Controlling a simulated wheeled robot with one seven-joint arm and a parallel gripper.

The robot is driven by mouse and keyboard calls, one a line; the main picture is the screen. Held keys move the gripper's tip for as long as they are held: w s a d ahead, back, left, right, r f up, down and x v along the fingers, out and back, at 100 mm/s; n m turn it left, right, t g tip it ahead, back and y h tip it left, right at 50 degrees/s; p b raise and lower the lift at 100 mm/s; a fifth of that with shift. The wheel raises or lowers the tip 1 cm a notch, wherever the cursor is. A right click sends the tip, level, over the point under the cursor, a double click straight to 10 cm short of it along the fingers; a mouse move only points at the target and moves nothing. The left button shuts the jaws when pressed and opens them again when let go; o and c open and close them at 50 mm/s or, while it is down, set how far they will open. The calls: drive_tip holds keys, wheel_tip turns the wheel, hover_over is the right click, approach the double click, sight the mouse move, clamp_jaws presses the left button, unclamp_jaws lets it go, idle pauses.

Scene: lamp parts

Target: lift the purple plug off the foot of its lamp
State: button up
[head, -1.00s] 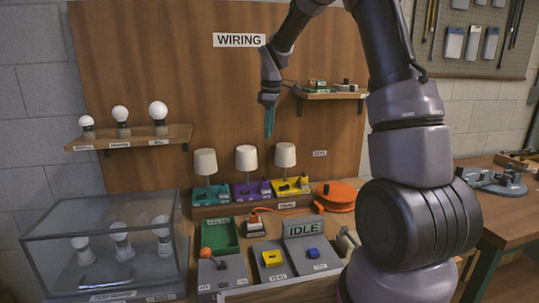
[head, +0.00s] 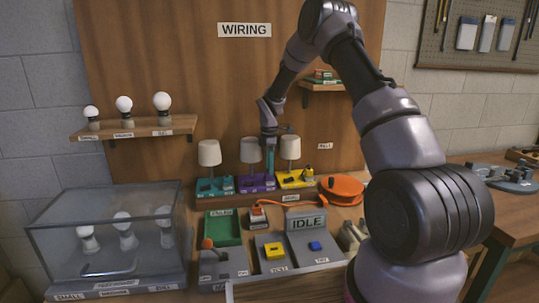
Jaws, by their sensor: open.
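The purple lamp stands in the middle of a row of three in the head view, with a white shade (head: 250,150) and a purple foot (head: 254,185). Small dark shapes sit on the foot; I cannot make out which is the purple plug, and the gripper partly hides that area. My gripper (head: 270,170) points down with its teal fingers just over the right part of the purple foot, between the purple and yellow lamps' shades. It is open, and nothing shows between its fingers. I cannot tell whether the fingertips touch anything.
The teal lamp (head: 209,153) stands close on the left and the yellow lamp's foot (head: 297,180) close on the right. An orange reel (head: 342,188) lies farther right. In front are a green tray (head: 222,228), grey panels and an IDLE sign (head: 307,223).

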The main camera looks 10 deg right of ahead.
drive_tip(key=shift+f, duration=1.6)
clamp_jaws()
drive_tip(key=shift+c, duration=2.4)
unclamp_jaws()
clamp_jaws()
drive_tip(key=shift+r, duration=0.8)
drive_tip(key=shift+r, duration=2.35)
